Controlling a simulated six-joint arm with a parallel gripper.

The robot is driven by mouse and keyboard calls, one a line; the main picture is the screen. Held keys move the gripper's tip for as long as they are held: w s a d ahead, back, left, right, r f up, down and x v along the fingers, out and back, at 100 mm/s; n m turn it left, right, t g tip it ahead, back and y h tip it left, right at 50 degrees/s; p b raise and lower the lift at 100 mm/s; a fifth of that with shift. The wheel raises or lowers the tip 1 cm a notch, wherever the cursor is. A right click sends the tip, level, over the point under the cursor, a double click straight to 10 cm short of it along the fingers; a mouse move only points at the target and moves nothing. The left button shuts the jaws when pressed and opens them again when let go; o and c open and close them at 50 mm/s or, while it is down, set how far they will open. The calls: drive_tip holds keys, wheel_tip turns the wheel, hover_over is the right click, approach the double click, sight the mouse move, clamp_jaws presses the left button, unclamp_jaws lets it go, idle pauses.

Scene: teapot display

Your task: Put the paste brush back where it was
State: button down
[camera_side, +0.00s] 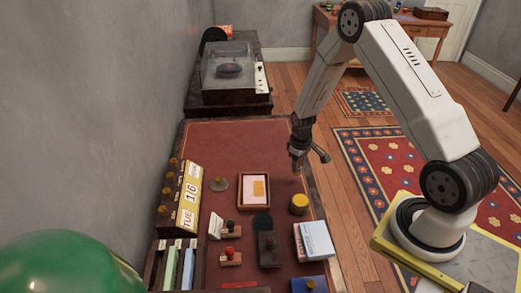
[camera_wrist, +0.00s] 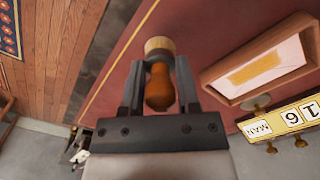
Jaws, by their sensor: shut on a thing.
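My gripper (camera_side: 298,150) is above the right edge of the red desk top, behind the yellow-topped jar. In the wrist view my gripper (camera_wrist: 158,85) is shut on the paste brush (camera_wrist: 159,88), which has an orange-brown wooden handle and a pale round end. The brush is held between the two fingers, clear of the desk. In the side view it is too small to make out clearly in the jaws. A small round jar with a yellow top (camera_side: 299,203) stands on the desk near its right edge.
A framed tray with a pink card (camera_side: 254,190) lies left of the jar. Blue-white booklets (camera_side: 314,241) lie in front of it. A yellow calendar (camera_side: 188,195), stamps (camera_side: 231,257) and a dark block (camera_side: 269,249) stand around. The desk's far part (camera_side: 235,145) is clear.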

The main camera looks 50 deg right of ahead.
drive_tip(key=shift+w+f, duration=0.1)
drive_tip(key=shift+f, duration=1.6)
drive_tip(key=shift+f, duration=0.15)
drive_tip(key=shift+c, duration=1.6)
unclamp_jaws()
drive_tip(key=shift+r, duration=6.2)
